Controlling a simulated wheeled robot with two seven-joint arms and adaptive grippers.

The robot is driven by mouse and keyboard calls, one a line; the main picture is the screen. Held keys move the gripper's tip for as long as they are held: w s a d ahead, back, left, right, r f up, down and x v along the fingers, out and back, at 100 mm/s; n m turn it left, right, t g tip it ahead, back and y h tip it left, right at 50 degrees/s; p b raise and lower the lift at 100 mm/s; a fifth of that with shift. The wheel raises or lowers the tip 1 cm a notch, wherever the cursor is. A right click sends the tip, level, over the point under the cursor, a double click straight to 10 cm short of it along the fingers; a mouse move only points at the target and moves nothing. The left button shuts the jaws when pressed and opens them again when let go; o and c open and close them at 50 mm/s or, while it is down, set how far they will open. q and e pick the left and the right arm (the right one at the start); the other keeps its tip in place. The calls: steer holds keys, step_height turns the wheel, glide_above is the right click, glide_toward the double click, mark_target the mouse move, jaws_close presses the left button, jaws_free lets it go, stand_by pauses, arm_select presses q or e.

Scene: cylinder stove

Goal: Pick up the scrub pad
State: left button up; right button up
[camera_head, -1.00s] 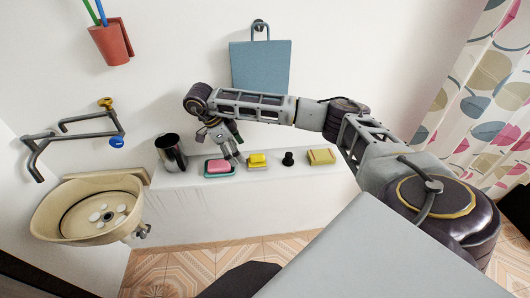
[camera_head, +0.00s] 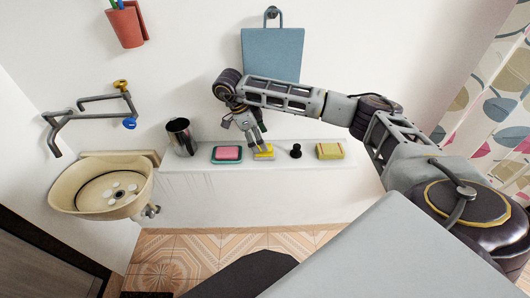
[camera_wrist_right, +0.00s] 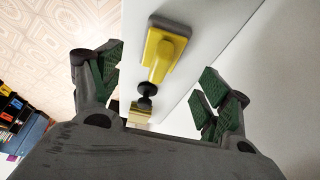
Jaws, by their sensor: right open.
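The scrub pad (camera_head: 264,152), which I take to be the yellow-handled pad with a grey base, lies on the white ledge (camera_head: 200,178) between the pink soap and a black knob-like thing. My right gripper (camera_head: 254,138) is just above it, pointing down, and partly covers it. In the right wrist view the scrub pad (camera_wrist_right: 157,57) shows ahead, between the lines of the two green-padded fingers. The right gripper (camera_wrist_right: 160,88) is open and empty there. I cannot tell the exact height gap. My left gripper is not in view.
Pink soap (camera_head: 228,153) in a green dish and a metal mug (camera_head: 181,137) stand left of the pad. The black knob-like thing (camera_head: 296,151) and a yellow sponge block (camera_head: 330,151) stand right. A blue board (camera_head: 272,55) hangs on the wall behind; a basin (camera_head: 100,187) is left.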

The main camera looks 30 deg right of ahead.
steer(key=shift+b+x, duration=0.55)
steer(key=shift+x, duration=0.4)
steer(key=shift+d+f+b, duration=0.15)
steer(key=shift+f+b, duration=0.2)
steer(key=shift+f, duration=0.2)
steer(key=shift+b+x, duration=0.45)
steer(key=shift+x, duration=0.35)
steer(key=shift+s+f, duration=0.1)
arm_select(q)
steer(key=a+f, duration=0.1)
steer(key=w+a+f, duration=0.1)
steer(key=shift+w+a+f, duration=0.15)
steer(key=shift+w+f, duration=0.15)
